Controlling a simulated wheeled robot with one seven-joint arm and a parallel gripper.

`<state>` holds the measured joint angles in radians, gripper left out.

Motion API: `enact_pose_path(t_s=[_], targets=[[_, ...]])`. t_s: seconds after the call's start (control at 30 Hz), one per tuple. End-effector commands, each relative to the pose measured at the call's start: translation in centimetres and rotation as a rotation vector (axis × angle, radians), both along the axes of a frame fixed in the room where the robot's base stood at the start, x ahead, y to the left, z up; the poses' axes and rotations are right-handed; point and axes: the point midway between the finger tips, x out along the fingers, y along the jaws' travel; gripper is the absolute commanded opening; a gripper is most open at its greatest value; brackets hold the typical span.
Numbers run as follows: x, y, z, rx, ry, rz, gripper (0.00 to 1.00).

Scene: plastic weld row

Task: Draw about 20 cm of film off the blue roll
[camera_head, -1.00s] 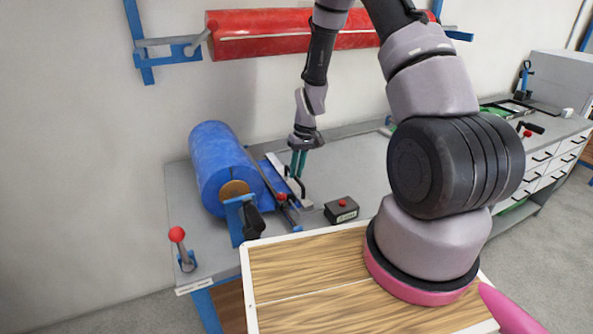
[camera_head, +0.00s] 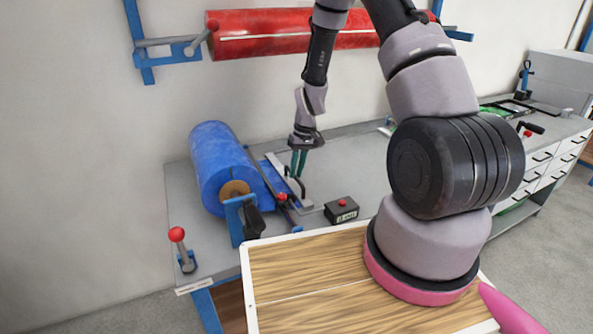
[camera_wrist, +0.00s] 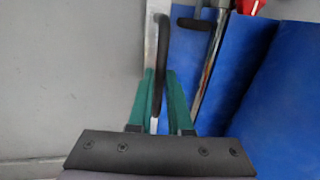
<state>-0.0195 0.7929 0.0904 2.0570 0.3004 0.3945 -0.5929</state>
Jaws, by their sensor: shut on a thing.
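The blue roll (camera_head: 222,165) lies on its stand at the left end of the grey bench. It also fills the right of the wrist view (camera_wrist: 290,95). A strip of blue film (camera_wrist: 184,60) shows flat beside the roll, next to a pale metal bar (camera_head: 306,203). The bar carries a black arched handle (camera_head: 299,185). My gripper (camera_head: 299,165) points down over the bar. In the wrist view its green fingers (camera_wrist: 160,90) are shut on the black handle (camera_wrist: 161,35). The film's front edge near the bar is hard to make out.
A rod with a red knob (camera_head: 282,197) lies between roll and bar. A black box with a red button (camera_head: 341,210) stands to the right. A red-topped lever (camera_head: 178,236) is at the front left. A red roll (camera_head: 265,35) hangs on the wall. The bench (camera_head: 350,165) behind the box is clear.

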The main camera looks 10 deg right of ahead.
Motion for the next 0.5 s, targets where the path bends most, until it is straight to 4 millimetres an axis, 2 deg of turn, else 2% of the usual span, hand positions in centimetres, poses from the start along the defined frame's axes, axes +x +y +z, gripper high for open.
enact_pose_path(t_s=[0.27, 0.37, 0.5], targets=[[0.1, -0.5, 0.0, 0.0, -0.001, -0.002, 0.0], [0.4, -1.9, 0.0, -0.002, -0.002, -0.003, 0.0], [1.0, -4.9, 0.0, -0.002, -0.002, -0.009, 0.0]])
